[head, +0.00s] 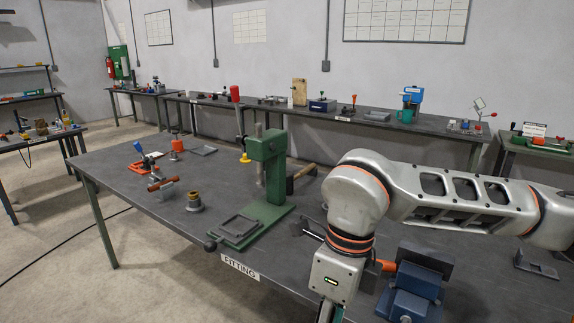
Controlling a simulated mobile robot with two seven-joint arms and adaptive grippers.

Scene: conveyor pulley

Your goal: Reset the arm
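My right arm (450,195) comes in from the right above the table. It is bent at a joint, and its wrist (338,275) points down at the bottom of the head view. Only the top of my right gripper (330,311) shows at the lower edge. Its fingertips are cut off, so I cannot tell whether it is open or shut, or if it holds anything. My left arm and gripper are not in view.
A green press (267,165) stands on the dark table (130,183) marked FITTING. A blue vise (415,285) sits right of my wrist. The table's left end has free room.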

